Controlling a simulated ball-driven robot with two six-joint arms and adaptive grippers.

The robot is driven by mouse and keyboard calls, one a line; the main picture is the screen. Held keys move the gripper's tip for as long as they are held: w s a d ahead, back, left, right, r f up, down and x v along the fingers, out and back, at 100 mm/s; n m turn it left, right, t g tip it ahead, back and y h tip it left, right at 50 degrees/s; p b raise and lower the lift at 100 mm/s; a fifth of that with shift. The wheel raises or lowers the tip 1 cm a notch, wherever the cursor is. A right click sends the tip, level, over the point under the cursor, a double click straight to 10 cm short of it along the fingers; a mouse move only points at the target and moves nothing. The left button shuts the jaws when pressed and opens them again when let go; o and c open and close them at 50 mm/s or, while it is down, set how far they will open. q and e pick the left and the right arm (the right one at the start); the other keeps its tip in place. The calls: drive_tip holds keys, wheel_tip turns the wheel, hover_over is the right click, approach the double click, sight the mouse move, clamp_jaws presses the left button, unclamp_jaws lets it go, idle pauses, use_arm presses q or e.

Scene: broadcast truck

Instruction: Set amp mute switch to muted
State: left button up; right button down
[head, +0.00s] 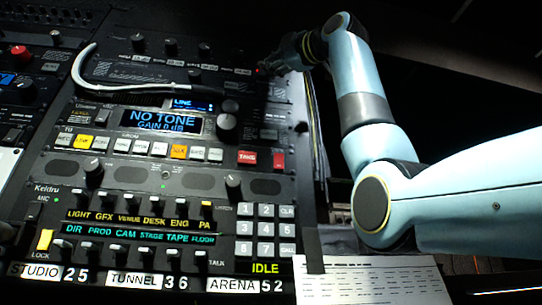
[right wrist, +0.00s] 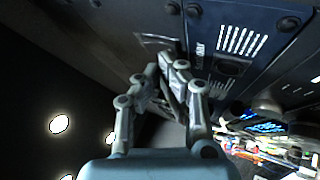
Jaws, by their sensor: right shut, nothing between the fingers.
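My right gripper (head: 288,62) is at the far right end of the top rack panel (head: 140,70), its fingers over or close to the panel's right edge. In the right wrist view the gripper (right wrist: 172,66) is shut and empty, with its fingertips in front of a dark blue-grey panel (right wrist: 215,15). A small red light (head: 258,70) shows just left of the gripper in the head view. I cannot pick out the amp mute switch; it is either too small or hidden by the fingers. My left gripper is not in view.
A paper sheet (head: 370,282) lies at the front right. Dark space is right of the rack.

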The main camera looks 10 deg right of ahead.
drive_tip(key=shift+s+b, duration=0.3)
drive_tip(key=shift+s, duration=0.4)
drive_tip(key=s, duration=0.1)
drive_tip(key=s+b, duration=0.1)
drive_tip(key=s, duration=0.3)
drive_tip(key=shift+r+b, duration=0.35)
drive_tip(key=shift+b, duration=0.05)
idle(0.5)
